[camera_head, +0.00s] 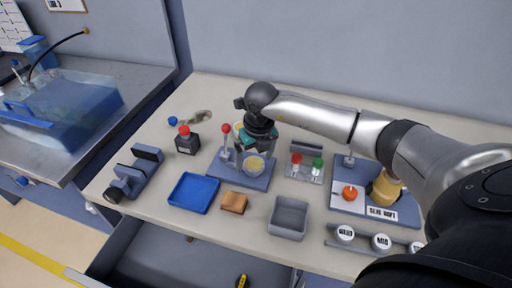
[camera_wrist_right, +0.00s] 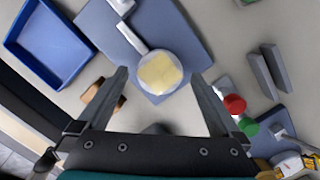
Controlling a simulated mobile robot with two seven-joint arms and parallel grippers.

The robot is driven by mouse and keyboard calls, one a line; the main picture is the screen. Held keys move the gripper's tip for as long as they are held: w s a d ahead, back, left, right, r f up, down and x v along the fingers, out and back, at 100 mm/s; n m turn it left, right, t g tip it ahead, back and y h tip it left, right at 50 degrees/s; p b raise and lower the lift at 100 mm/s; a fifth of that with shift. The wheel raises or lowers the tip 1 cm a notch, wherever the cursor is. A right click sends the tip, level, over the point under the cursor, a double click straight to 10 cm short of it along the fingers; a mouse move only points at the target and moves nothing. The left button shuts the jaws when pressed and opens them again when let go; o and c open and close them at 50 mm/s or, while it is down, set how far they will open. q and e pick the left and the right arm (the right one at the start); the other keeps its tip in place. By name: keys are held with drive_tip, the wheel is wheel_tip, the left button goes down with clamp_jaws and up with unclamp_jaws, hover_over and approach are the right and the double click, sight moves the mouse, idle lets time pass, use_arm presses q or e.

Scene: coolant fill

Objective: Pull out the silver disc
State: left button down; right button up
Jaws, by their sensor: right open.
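A round silver-rimmed disc with a pale yellow face (camera_head: 253,164) sits on a blue-grey base plate (camera_head: 228,172) near the middle of the table. In the right wrist view the disc (camera_wrist_right: 160,73) lies on the plate (camera_wrist_right: 185,35), joined to or touching a pale bar. My right gripper (camera_head: 258,149) is above and just behind the disc, its arm coming in from the right. In the right wrist view its two fingers (camera_wrist_right: 160,78) are spread wide, with the disc appearing between their tips. Nothing is held. Part of the plate is hidden behind the gripper. My left gripper is not in view.
A red-knobbed lever (camera_head: 226,129) stands left of the gripper. A blue tray (camera_head: 194,193), brown block (camera_head: 233,202) and grey bin (camera_head: 289,217) lie in front. A red-and-green button panel (camera_head: 305,168) is at right. An open drawer (camera_head: 190,262) is below the table's front edge.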

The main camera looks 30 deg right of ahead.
sight(254, 164)
drive_tip(key=shift+w+f, duration=0.1)
drive_tip(key=shift+f, duration=0.65)
drive_tip(key=shift+c, duration=0.4)
drive_tip(key=c, duration=1.2)
drive_tip(key=o, duration=0.8)
drive_tip(key=shift+r, duration=0.1)
drive_tip(key=c, duration=0.5)
drive_tip(key=shift+r, duration=0.3)
drive_tip(key=shift+r+p, duration=1.95)
drive_tip(key=shift+r, duration=0.25)
